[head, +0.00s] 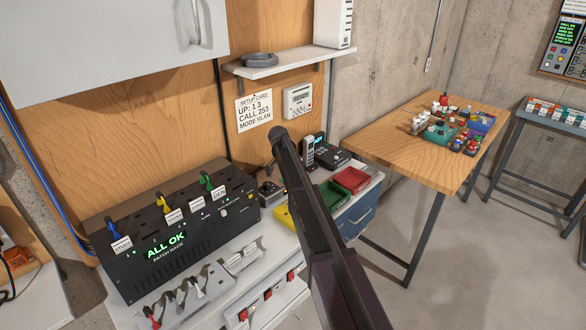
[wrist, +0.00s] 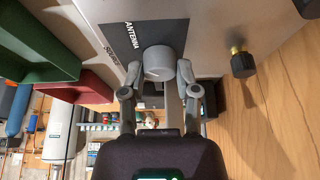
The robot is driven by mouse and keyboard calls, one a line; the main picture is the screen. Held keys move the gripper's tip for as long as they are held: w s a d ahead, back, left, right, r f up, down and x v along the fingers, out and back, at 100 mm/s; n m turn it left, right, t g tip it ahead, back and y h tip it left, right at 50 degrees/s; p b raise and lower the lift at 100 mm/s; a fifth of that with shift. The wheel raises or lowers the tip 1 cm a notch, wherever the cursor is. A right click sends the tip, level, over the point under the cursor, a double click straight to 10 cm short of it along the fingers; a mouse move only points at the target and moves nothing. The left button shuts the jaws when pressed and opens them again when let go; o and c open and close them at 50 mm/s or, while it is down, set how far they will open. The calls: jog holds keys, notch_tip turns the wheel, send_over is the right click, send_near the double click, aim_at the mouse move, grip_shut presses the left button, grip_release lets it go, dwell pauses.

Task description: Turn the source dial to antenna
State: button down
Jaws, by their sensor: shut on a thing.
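In the wrist view the source dial (wrist: 158,62) is a round grey knob on a dark plate (wrist: 165,30) marked ANTENNA and SOURCE. The plate is on a light metal box (wrist: 215,25). My gripper (wrist: 159,75) has one finger on each side of the knob and is shut on it. I cannot make out a pointer on the knob, so its setting is unclear. In the head view my arm crosses the middle and hides most of the gripper. A small grey box (head: 268,193) beside it on the bench may be the one with the dial.
A black and gold connector (wrist: 241,63) sticks out beside the plate. Red (head: 351,180) and green (head: 334,194) trays sit close by on the bench. A wooden table (head: 420,145) with small parts is at right.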

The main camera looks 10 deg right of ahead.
dwell(0.3)
jog(key=shift+c, duration=1.7)
grip_release()
jog(key=shift+n, duration=0.3)
